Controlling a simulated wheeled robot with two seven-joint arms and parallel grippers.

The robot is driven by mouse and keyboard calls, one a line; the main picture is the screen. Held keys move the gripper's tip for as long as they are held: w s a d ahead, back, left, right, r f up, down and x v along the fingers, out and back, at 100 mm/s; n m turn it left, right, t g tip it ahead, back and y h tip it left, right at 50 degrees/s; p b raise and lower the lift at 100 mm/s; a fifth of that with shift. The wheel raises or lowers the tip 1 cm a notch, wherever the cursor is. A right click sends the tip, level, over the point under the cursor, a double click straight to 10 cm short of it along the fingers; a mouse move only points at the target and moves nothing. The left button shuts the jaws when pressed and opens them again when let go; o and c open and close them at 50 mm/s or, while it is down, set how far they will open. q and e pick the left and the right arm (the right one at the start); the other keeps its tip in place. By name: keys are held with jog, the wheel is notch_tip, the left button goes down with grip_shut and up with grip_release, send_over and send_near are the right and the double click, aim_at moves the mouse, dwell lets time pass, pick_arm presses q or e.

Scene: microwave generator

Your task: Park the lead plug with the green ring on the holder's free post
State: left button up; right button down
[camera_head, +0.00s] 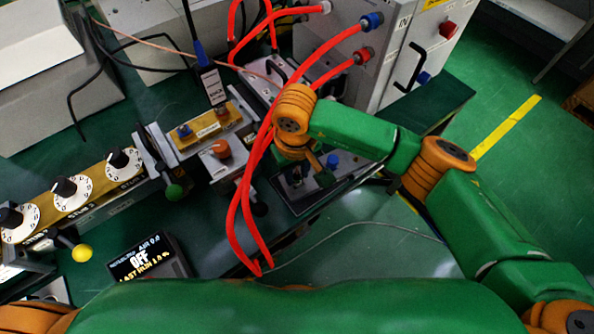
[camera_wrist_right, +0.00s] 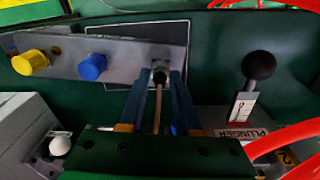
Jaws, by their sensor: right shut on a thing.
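My right gripper (camera_wrist_right: 160,78) is shut on the lead plug (camera_wrist_right: 159,74), whose brown lead (camera_wrist_right: 157,110) runs back between the blue fingers. The plug's ring colour cannot be made out. The holder (camera_wrist_right: 118,58) is a grey bar with a yellow cap (camera_wrist_right: 30,62) and a blue cap (camera_wrist_right: 92,67) on it. The plug and fingertips are at the bar's right end; they hide any post there, and I cannot tell whether the plug is seated. In the head view my right gripper (camera_head: 297,180) is at the holder, partly hidden, beside the blue cap (camera_head: 332,160). My left gripper is not in view.
Red hoses (camera_head: 250,175) hang close beside my right wrist. A black plunger knob (camera_wrist_right: 259,65) stands right of the gripper in the wrist view. A white ball knob (camera_wrist_right: 60,146) is at lower left there. The grey cabinet (camera_head: 385,70) stands behind.

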jog(key=c, duration=0.5)
grip_release()
jog(key=shift+f, duration=0.1)
jog(key=shift+c, duration=0.2)
